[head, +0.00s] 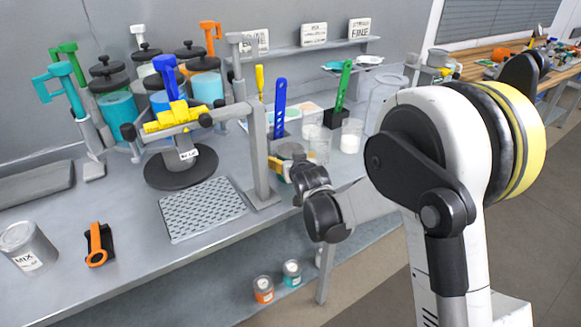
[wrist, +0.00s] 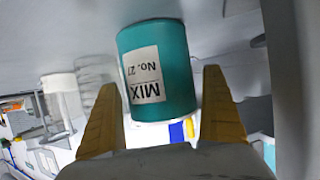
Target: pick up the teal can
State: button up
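The teal can (wrist: 180,60) fills the upper middle of the wrist view, with a white label reading "MIX No. 27" upside down. My gripper (wrist: 160,85) is open. Its yellow fingers reach along the left and right of the can, with a narrow visible gap on each side. I cannot tell how deep the can sits between them. In the head view my gripper (head: 288,160) is low over the bench, just right of the grey post. The can cannot be clearly made out there; my gripper and the post hide much of that spot.
The grey post (head: 259,160) of a stand is close left of my gripper. Clear beakers (head: 318,145) and a white-filled jar (head: 351,136) stand close behind. A perforated mat (head: 203,208) lies left on the bench (head: 120,270). Small jars (head: 292,272) sit on the lower shelf.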

jog(key=c, duration=1.1)
jog(key=shift+c, duration=0.4)
jog(key=shift+r, duration=0.15)
